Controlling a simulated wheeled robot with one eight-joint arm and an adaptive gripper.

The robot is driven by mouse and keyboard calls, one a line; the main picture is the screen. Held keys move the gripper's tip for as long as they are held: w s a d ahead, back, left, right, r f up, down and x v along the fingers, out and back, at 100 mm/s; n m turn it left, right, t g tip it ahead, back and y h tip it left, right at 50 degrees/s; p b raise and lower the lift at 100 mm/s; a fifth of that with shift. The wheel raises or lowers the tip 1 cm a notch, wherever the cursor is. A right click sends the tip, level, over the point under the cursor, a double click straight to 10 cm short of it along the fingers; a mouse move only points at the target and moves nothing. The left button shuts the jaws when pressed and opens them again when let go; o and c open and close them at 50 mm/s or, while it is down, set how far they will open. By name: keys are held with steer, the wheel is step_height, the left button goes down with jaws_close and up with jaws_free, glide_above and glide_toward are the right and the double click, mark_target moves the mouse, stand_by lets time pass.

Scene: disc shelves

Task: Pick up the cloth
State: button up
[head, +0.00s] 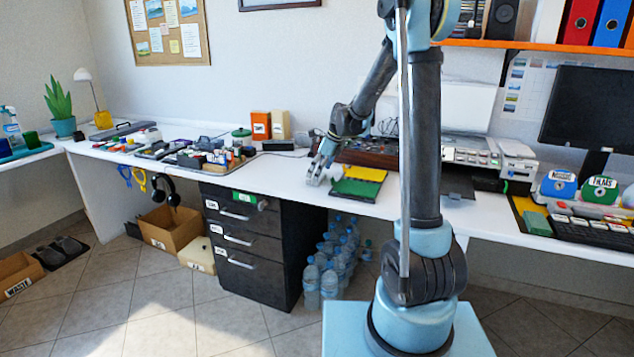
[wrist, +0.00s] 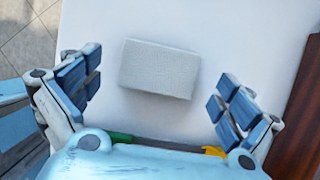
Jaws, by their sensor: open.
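A light grey, rectangular folded piece (wrist: 160,68), which looks like the cloth, lies flat on the white desk top in the wrist view. My gripper (wrist: 158,88) is open, with its blue-padded fingers spread to the left and right of the piece and apart from it. In the head view my gripper (head: 316,178) hangs low over the desk, left of a green and yellow item. I cannot make out the grey piece there; the gripper seems to hide it.
A green pad (head: 355,190) and a yellow one (head: 364,173) lie right of the gripper. A crowded set of small boxes (head: 205,155) stands to the left. The white desk (head: 285,178) is clear just left of the gripper. Black drawers (head: 245,245) stand below.

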steer(key=shift+a+f, duration=0.3)
steer(key=shift+f, duration=0.35)
steer(key=c, duration=1.1)
steer(key=shift+w+r, duration=0.1)
steer(key=shift+c, duration=0.2)
